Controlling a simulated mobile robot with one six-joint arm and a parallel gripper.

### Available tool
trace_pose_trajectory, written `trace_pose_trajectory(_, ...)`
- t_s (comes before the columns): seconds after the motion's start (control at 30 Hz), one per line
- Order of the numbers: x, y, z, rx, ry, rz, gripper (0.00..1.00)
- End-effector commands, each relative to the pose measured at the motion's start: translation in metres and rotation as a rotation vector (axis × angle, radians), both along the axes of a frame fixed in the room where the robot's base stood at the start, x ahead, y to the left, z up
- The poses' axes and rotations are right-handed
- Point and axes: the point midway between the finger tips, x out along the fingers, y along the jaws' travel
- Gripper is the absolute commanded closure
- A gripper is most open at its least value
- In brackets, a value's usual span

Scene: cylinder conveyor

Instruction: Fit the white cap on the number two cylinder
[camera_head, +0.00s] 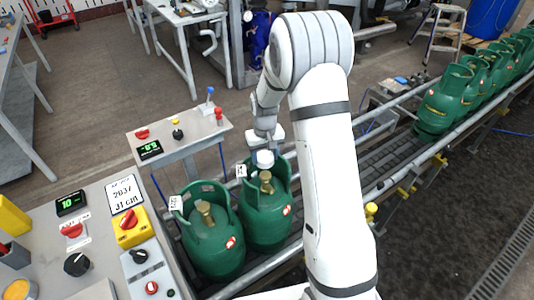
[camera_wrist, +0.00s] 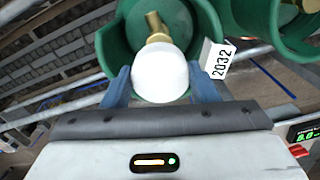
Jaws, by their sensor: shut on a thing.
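My gripper (camera_head: 265,142) is shut on the white cap (camera_head: 265,158). In the wrist view, the blue fingers flank the round cap (camera_wrist: 160,74). The cap is at the top opening of the right-hand green cylinder (camera_head: 265,220) of the near pair, close to its brass valve (camera_head: 266,182). In the wrist view the cap overlaps the near end of the valve (camera_wrist: 154,24); I cannot tell if they touch. The tag (camera_wrist: 218,58) by this cylinder's collar reads 2032. The other near cylinder (camera_head: 213,247) stands left, its brass valve bare.
Both cylinders stand on the roller conveyor (camera_head: 385,157), with several more green cylinders (camera_head: 440,105) at the upper right. A control stand (camera_head: 180,135) is at the left, and a larger console (camera_head: 95,245) with buttons and displays at the lower left.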

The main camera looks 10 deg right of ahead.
Motion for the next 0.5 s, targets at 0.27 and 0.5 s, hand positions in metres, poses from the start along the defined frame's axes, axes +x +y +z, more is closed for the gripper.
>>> trace_pose_trajectory(0.27,0.000,-0.002,-0.032,0.000,0.000,-0.004,0.68)
trace_pose_trajectory(0.5,0.000,-0.003,-0.044,0.000,0.000,-0.005,0.68)
